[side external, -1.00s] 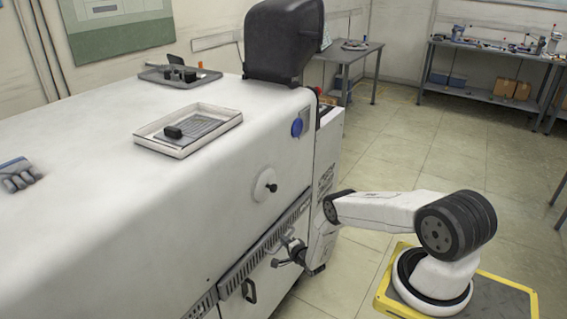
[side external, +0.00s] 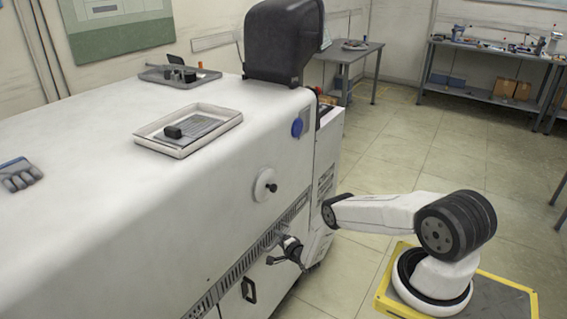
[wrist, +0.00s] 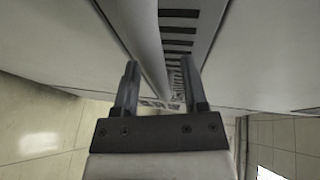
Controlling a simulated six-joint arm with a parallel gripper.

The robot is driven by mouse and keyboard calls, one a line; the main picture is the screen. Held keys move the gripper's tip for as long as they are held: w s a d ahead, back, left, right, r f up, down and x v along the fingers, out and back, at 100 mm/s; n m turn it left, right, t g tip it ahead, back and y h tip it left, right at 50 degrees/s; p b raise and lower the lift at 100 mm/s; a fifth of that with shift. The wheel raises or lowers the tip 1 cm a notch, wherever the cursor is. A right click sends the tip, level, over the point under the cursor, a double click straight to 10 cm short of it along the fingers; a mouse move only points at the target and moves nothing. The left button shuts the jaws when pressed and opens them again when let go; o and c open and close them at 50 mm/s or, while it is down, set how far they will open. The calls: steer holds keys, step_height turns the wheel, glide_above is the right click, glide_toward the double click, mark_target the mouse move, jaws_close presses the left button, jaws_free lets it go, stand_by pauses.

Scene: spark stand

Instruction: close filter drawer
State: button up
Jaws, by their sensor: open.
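The big white machine (side external: 215,215) has a lower front panel with a black handle (side external: 249,289). A dark slotted strip (side external: 238,268) runs along the front above the panel. I cannot tell for certain which part is the filter drawer. My gripper (side external: 287,252) is at the machine's front, right of the handle and close to the strip. In the wrist view my gripper (wrist: 159,63) is open, its two fingers apart with nothing held between them. The slotted strip (wrist: 178,40) and a rounded white edge (wrist: 145,40) lie beyond the fingers. Contact cannot be made out.
A round white knob (side external: 265,186) sits on the front above the strip. A shallow tray (side external: 160,147) and a grey glove (side external: 20,175) lie on top. My arm's base stands on a yellow-edged platform (side external: 490,300). Open tiled floor (side external: 420,150) lies beyond.

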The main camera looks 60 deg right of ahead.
steer(key=shift+s+a, duration=0.1)
steer(key=shift+s, duration=0.05)
steer(key=v, duration=0.7)
steer(key=shift+s, duration=0.15)
stand_by(0.4)
steer(key=shift+r, duration=0.1)
steer(key=shift+r, duration=0.1)
